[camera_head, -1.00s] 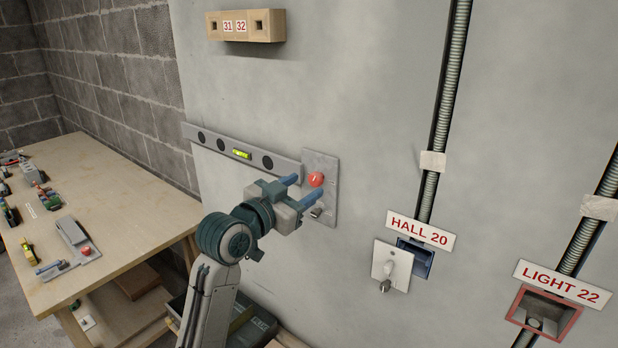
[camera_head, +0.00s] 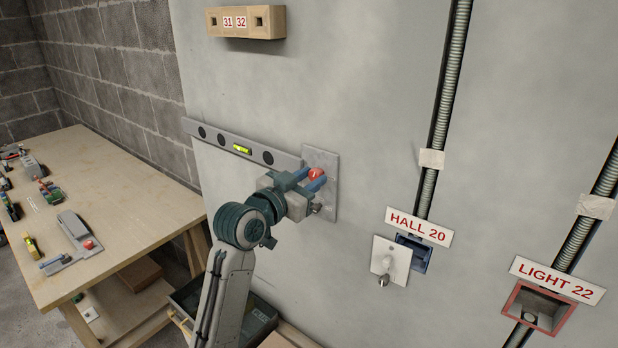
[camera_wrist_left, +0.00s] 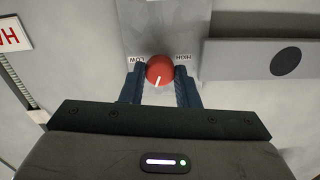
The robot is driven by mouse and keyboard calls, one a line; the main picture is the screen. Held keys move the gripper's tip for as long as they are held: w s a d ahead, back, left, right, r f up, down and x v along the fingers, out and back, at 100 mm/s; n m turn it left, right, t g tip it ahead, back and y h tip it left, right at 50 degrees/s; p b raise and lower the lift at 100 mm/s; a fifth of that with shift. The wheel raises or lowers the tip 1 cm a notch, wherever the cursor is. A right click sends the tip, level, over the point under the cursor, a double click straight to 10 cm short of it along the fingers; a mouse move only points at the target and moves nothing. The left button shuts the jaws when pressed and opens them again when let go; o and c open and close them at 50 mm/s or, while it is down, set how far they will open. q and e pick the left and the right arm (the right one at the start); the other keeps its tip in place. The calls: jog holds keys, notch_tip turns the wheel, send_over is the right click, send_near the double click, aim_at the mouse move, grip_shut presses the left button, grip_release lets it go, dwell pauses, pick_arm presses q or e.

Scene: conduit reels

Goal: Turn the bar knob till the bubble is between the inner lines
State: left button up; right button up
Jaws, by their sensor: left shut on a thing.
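The red knob (camera_head: 316,174) sits on a grey metal plate (camera_head: 328,203) on the wall. My left gripper (camera_head: 308,181) is shut on it, one blue finger on each side. In the left wrist view the knob (camera_wrist_left: 160,70) shows a white pointer line between the fingers, with LOW and HIGH marks on the plate, upside down. The grey level bar (camera_head: 215,138) runs left from the plate, sloping down to the right in the head view. Its yellow-green vial (camera_head: 242,149) is too small to place the bubble against the lines. My right gripper is not in view.
A HALL 20 sign (camera_head: 418,227) with a switch plate (camera_head: 391,260) and blue box is right of the plate. A LIGHT 22 sign (camera_head: 557,280) is further right. A wooden workbench (camera_head: 130,205) with several tools stands at left.

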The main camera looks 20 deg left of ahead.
pick_arm(q)
jog(key=shift+r+n+p, duration=0.25)
jog(key=shift+n+p, duration=0.65)
jog(key=shift+n, duration=0.1)
jog(key=shift+f+n+p, duration=0.2)
jog(key=shift+n+p, duration=0.1)
jog(key=shift+n, duration=0.2)
jog(key=o, duration=1)
jog(key=shift+c, duration=0.2)
jog(key=b+v, duration=0.3)
jog(key=v, duration=0.7)
jog(key=shift+s+b, duration=0.35)
jog(key=shift+s, duration=0.05)
jog(key=shift+a, duration=0.15)
